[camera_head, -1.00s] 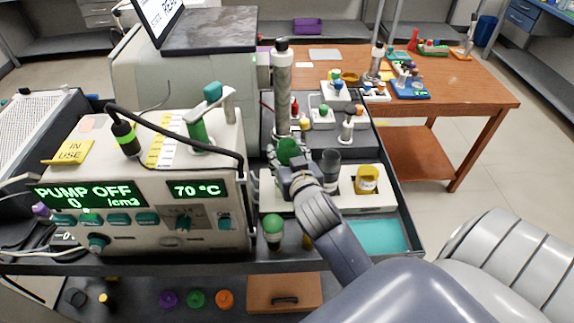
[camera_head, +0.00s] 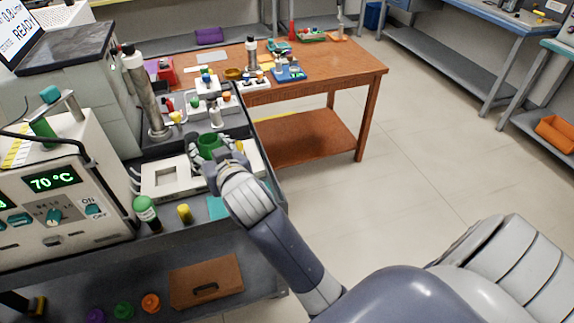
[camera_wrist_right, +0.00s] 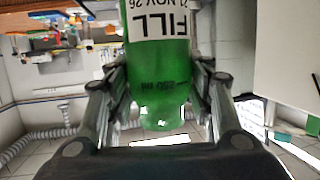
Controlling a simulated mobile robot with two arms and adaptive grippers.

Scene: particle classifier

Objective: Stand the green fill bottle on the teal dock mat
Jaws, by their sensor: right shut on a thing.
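The green fill bottle (camera_head: 208,145) is in my right gripper (camera_head: 222,155), above the right part of the white rack. The right wrist view shows its green body (camera_wrist_right: 160,70) and upside-down FILL label between both fingers of the right gripper (camera_wrist_right: 160,105). The bottle's lower end is hidden by the hand in the head view. My left gripper is not in view.
A green-capped bottle (camera_head: 145,208) and a yellow-capped vial (camera_head: 184,213) stand in front. The pump box (camera_head: 60,200) is at left.

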